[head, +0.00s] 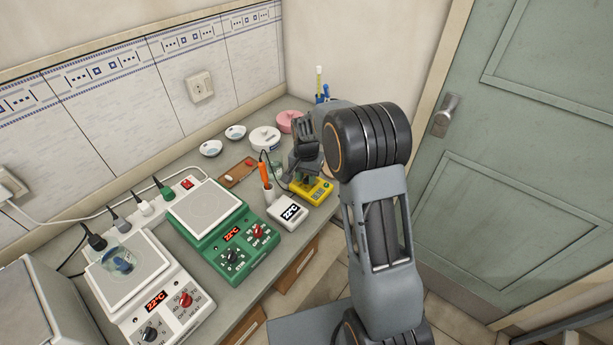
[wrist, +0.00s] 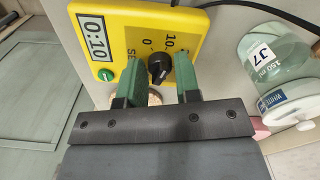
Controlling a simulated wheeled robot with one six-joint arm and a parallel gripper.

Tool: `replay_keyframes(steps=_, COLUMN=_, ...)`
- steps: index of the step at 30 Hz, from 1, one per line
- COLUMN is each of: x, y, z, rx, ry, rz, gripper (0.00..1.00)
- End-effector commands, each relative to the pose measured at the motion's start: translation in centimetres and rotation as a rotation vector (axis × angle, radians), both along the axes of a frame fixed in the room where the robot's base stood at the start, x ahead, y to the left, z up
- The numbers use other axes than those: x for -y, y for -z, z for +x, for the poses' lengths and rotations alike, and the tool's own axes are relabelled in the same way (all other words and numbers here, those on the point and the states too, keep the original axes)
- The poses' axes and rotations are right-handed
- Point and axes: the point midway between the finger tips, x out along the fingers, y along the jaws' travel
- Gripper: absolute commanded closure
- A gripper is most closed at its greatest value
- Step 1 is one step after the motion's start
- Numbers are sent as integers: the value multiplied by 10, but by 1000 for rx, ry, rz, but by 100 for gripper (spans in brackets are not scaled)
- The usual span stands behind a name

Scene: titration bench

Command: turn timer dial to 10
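The yellow timer (head: 318,194) sits at the right end of the bench in the head view. In the wrist view the timer (wrist: 190,20) has a display (wrist: 96,37) reading 0:10, a small green button and a black dial (wrist: 160,70). Printed marks 0 and 10 stand beside the dial; I cannot tell exactly where its pointer lies. My gripper (wrist: 158,62) is over the timer, its green fingers open on either side of the dial, with gaps visible. In the head view my gripper (head: 305,170) partly hides the timer.
A green hotplate (head: 237,240) is farther left. In the wrist view a labelled bottle (wrist: 268,62) is close to the right, with a cable above it.

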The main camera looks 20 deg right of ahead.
Motion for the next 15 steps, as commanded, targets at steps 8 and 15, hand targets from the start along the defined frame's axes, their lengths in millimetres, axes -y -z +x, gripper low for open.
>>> replay_keyframes(steps=8, x=0, y=0, z=0, rx=0, ry=-1, rz=0, gripper=50)
replay_keyframes(steps=15, x=0, y=-5, z=0, rx=2, ry=-1, rz=0, gripper=50)
